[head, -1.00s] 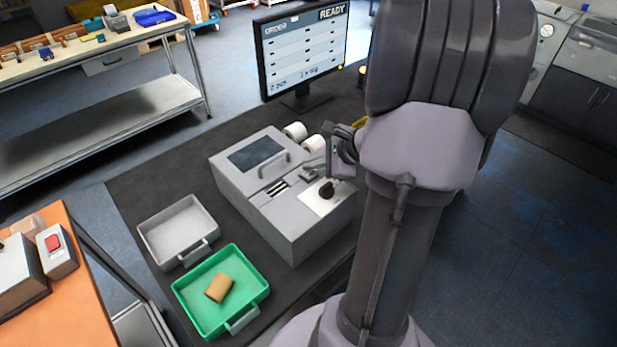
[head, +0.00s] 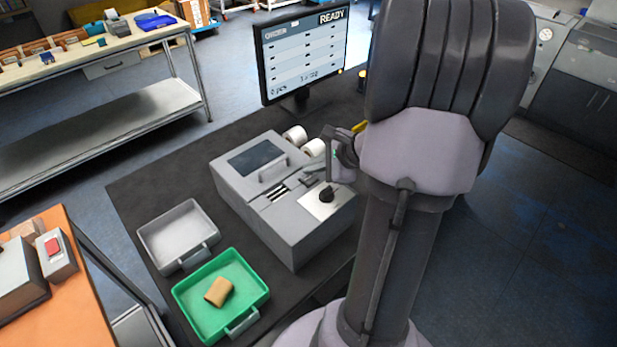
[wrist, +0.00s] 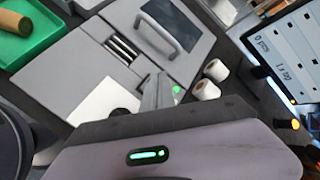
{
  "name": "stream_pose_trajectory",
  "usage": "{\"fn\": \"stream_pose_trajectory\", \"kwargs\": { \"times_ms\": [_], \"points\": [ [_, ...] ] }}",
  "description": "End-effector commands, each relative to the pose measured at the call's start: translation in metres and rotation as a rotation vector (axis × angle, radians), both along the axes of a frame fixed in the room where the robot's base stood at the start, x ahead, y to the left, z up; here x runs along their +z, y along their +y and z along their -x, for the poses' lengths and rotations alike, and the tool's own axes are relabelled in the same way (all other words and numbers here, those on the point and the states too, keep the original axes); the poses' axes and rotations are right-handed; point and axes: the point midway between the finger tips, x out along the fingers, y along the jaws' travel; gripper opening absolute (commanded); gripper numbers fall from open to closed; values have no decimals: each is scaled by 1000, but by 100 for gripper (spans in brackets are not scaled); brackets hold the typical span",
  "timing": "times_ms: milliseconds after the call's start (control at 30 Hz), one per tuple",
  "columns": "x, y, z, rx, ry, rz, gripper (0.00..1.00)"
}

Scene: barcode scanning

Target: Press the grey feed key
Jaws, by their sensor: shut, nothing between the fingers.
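A grey label machine (head: 270,205) stands on the dark mat, with a dark screen, a handle, slots and a pale plate (head: 313,205) bearing a black knob (head: 327,194). It also shows in the wrist view (wrist: 98,52), with the pale plate (wrist: 104,102) at its near side. My gripper (head: 309,180) is shut and empty, low over the machine's top near the slots and plate. Its fingers also show in the wrist view (wrist: 157,92), close to a small green light (wrist: 177,89). I cannot make out the grey feed key or tell whether the fingertips touch anything.
Two white rolls (head: 304,140) stand behind the machine. A monitor (head: 303,52) reading READY is beyond them. A grey tray (head: 178,234) and a green tray (head: 190,318) holding a brown item (head: 218,291) are at the left. Bare mat lies left of the machine.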

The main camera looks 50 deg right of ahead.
Motion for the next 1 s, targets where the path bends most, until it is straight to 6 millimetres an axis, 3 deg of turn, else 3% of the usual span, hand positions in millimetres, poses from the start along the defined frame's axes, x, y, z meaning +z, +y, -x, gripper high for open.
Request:
{"fn": "stream_pose_trajectory", "kwargs": {
  "times_ms": [767,1000],
  "points": [
    [0,0,0,0,0,0,0],
    [-9,0,0,0,0,0,0]
  ]
}}
